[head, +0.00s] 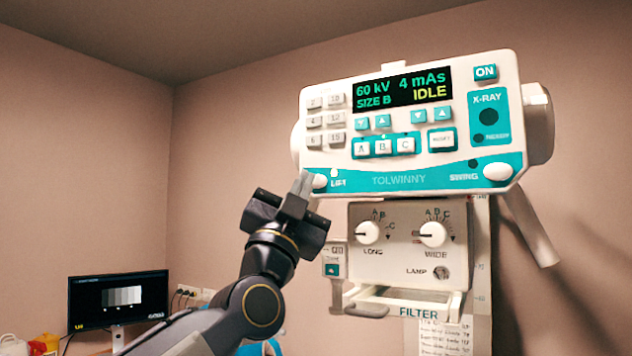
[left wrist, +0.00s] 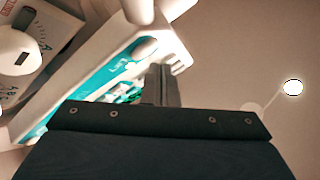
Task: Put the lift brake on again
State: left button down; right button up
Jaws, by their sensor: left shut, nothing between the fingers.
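The white LIFT brake knob (head: 319,181) sits at the lower left corner of the teal and white X-ray control panel (head: 355,172), beside the LIFT label. A small light spot above that label looks pale. My left gripper (head: 303,182) is shut and empty, its fingertips just left of the knob in the head view. In the left wrist view the fingers (left wrist: 160,75) point toward the panel corner, close to a white rounded knob (left wrist: 145,47). I cannot tell whether they touch it. My right gripper is not in view.
The panel's display (head: 402,94) reads 60 kV, 4 mAs, SIZE B, IDLE. A SWING knob (head: 497,171) is at the panel's lower right. Below hangs a collimator box (head: 398,268) with two dials and a filter rail. A monitor (head: 118,301) stands at the lower left.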

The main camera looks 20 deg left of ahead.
pick_arm(q)
jog(key=shift+w, duration=0.15)
jog(key=shift+w, duration=0.3)
jog(key=shift+w+d+p, duration=0.1)
jog(key=shift+w+p, duration=0.2)
jog(key=shift+w, duration=0.05)
dwell(0.7)
jog(key=shift+s, duration=0.8)
jog(key=s, duration=0.3)
jog(key=s+a, duration=0.1)
jog(key=s, duration=0.1)
jog(key=shift+b, duration=0.4)
